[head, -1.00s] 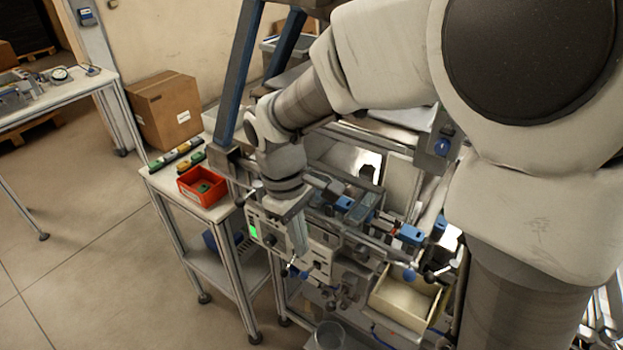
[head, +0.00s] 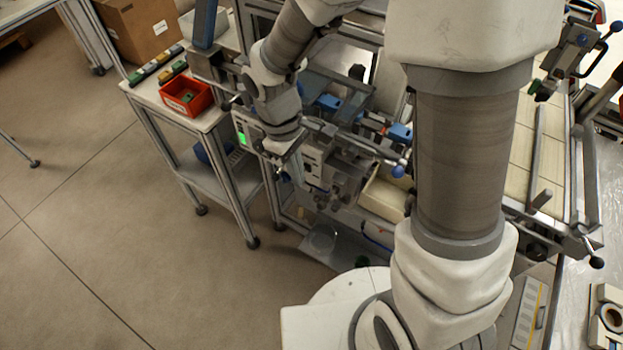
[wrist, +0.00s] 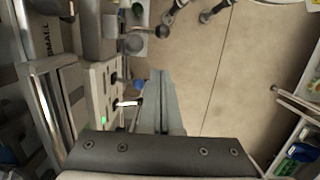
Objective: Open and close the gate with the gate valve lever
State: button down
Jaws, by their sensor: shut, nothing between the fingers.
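My gripper (head: 297,172) is in front of the grey machine panel (head: 312,160), pointing down. In the wrist view its fingers (wrist: 159,82) are together and empty. A short light lever (wrist: 128,103) sticks out from the panel just left of the fingers. A gap between lever and fingers is hard to judge. A rod with a dark ball knob (wrist: 132,43) lies further up and left. I cannot tell which handle is the gate valve lever, nor see the gate clearly. My arm hides part of the machine in the head view.
A red bin (head: 187,97) stands on the side table (head: 150,98) left of the machine. A cream bin (head: 382,197) and a blue-knobbed handle (head: 398,170) are right of my gripper.

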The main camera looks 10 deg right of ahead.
aim_at(327, 199)
jog(key=shift+s+d+f, duration=0.55)
jog(key=shift+d+f, duration=0.15)
jog(key=shift+f, duration=0.15)
jog(key=shift+s+d+f, duration=0.5)
jog(key=shift+d+f, duration=0.15)
jog(key=shift+f, duration=0.15)
jog(key=shift+f, duration=0.2)
jog(key=shift+a+b, duration=0.1)
jog(key=shift+b, duration=0.3)
jog(key=shift+s+t, duration=0.1)
jog(key=shift+t, duration=0.2)
